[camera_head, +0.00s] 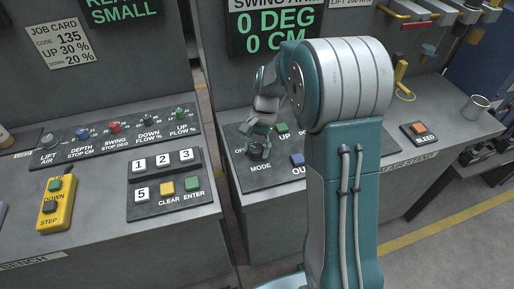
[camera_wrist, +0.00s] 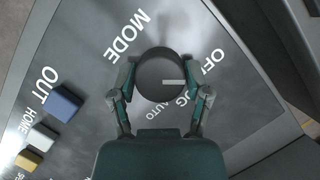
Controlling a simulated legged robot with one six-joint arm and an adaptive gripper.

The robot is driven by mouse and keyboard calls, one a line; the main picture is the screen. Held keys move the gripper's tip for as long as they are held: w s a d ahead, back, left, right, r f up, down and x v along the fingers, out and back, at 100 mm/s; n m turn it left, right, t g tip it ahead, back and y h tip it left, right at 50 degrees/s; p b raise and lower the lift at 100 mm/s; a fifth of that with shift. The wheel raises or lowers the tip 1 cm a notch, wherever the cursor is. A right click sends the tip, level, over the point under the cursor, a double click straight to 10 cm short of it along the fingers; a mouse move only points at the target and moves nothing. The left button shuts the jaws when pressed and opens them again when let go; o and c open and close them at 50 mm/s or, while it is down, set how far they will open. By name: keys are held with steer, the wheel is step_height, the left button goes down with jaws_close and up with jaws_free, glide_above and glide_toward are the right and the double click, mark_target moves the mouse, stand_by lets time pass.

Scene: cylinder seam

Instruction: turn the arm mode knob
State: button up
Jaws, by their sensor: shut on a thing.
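The arm mode knob is a dark round knob with a light pointer line. In the wrist view the knob (camera_wrist: 160,75) sits between my two fingers, with the words MODE, OFF and AUTO around it and another word partly covered. The light line points right in that view, toward the partly covered word. My gripper (camera_wrist: 161,82) is shut on the knob, one finger on each side. In the head view my gripper (camera_head: 258,150) reaches down onto the knob at the left end of the right panel, above the word MODE, and hides most of it.
Right of the knob are a green UP button (camera_head: 282,128) and a blue OUT button (camera_head: 297,159); the wrist view also shows a white HOME button (camera_wrist: 42,134). A number keypad (camera_head: 165,185) and a yellow pendant (camera_head: 57,203) lie on the left bench. A gap separates the benches.

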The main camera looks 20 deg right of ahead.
steer(key=shift+a, duration=0.1)
steer(key=o, duration=1.2)
steer(key=shift+a, duration=0.1)
steer(key=shift+w+d+r, duration=0.15)
steer(key=shift+d+r, duration=0.1)
steer(key=shift+r, duration=0.1)
steer(key=v, duration=1.1)
steer(key=shift+a, duration=0.15)
steer(key=shift+r, duration=0.1)
